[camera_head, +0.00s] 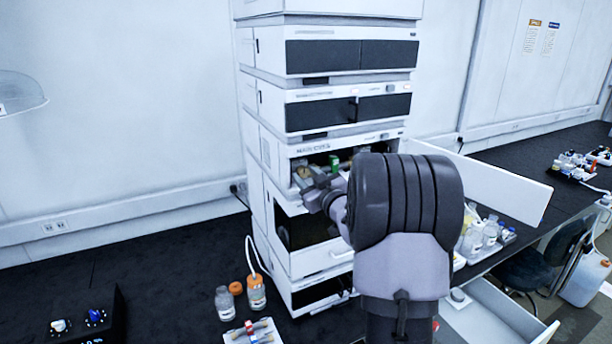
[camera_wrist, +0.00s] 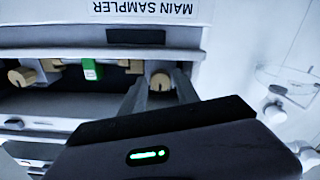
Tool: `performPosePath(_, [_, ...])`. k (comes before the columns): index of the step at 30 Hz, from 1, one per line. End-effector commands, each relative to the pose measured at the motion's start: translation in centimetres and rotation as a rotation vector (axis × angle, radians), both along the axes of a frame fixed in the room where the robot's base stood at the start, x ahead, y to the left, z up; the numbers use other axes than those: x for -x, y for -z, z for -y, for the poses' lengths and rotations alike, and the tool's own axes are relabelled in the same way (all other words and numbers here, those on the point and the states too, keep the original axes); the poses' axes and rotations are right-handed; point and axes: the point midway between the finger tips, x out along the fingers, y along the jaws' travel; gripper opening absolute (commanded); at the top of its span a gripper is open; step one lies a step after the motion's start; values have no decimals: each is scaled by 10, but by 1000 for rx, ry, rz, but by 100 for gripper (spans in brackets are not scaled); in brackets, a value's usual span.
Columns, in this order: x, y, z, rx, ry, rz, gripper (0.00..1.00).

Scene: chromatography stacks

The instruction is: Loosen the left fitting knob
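My gripper (camera_head: 304,178) reaches into the open bay of the sampler module (camera_head: 313,151) in the head view. In the upside-down wrist view, two tan fitting knobs show. One knob (camera_wrist: 160,80) is at the right of that view, the module's left side. The fingers of my gripper (camera_wrist: 160,86) stand apart on either side of it. I cannot tell whether they press on it or leave a small gap. The other knob (camera_wrist: 22,76) is at the far left of the wrist view. A green part (camera_wrist: 91,70) sits between the knobs. My arm hides much of the bay in the head view.
The module is in a tall white stack. An opened white door (camera_head: 490,185) sticks out to the right. Bottles (camera_head: 256,292) and a small tray (camera_head: 253,333) stand on the dark bench in front. More bottles (camera_head: 490,232) stand at the right.

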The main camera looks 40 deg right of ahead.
Motion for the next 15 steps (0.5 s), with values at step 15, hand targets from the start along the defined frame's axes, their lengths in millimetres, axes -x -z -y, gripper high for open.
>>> performPosePath(15, [-1,0,0,0,0,0,0])
